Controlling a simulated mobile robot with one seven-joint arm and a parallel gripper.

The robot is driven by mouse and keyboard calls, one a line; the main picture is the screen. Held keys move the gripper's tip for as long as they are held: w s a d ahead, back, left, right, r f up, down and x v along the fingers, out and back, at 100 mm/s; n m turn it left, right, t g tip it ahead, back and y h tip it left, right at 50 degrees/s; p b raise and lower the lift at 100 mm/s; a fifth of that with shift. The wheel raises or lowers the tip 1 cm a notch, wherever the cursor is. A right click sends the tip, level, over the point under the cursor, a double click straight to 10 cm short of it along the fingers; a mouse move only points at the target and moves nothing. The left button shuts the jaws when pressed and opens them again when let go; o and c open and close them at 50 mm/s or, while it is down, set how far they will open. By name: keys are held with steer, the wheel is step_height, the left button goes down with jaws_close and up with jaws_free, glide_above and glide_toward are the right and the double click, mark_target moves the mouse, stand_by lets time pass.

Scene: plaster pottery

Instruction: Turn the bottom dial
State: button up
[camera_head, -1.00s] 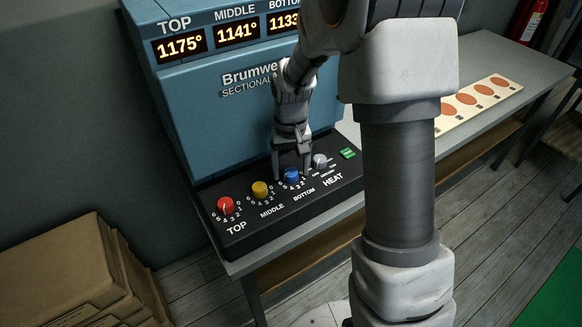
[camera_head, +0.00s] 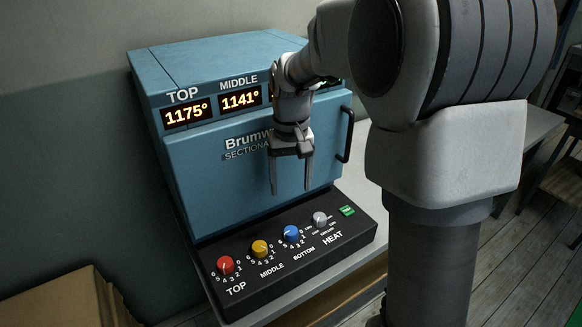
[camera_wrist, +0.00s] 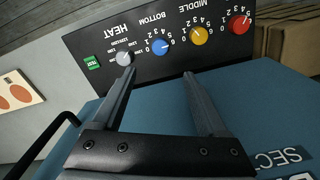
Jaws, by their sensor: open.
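The bottom dial is a blue knob (camera_head: 291,234) with a white pointer line, labelled BOTTOM, on the black control panel (camera_head: 262,284) at the kiln's foot. It also shows in the wrist view (camera_wrist: 160,47), ahead of the fingertips and roughly between their lines. My gripper (camera_head: 291,192) is open and empty, fingers pointing down, above the blue knob and apart from it, in front of the kiln door. In the wrist view its two fingers (camera_wrist: 158,76) are spread wide. The BOTTOM readout is hidden behind my arm.
The red TOP knob (camera_head: 225,265) and yellow MIDDLE knob (camera_head: 259,249) sit left of the blue one; the grey HEAT knob (camera_head: 319,219) and green TEST button (camera_head: 347,211) sit right. The blue kiln (camera_head: 215,170) stands behind, with a black door handle (camera_head: 346,133). Cardboard boxes (camera_head: 50,305) are at lower left.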

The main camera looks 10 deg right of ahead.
steer(key=shift+r, duration=1.55)
steer(key=shift+r, duration=0.1)
steer(key=s+r+t, duration=0.2)
steer(key=s, duration=0.8)
steer(key=s+r+t+p, duration=0.1)
steer(key=s+r+t, duration=0.2)
steer(key=s, duration=0.8)
steer(key=shift+d+r+n+t, duration=0.2)
steer(key=shift+r+n+t, duration=0.1)
steer(key=shift+r+n, duration=0.1)
steer(key=shift+d, duration=0.1)
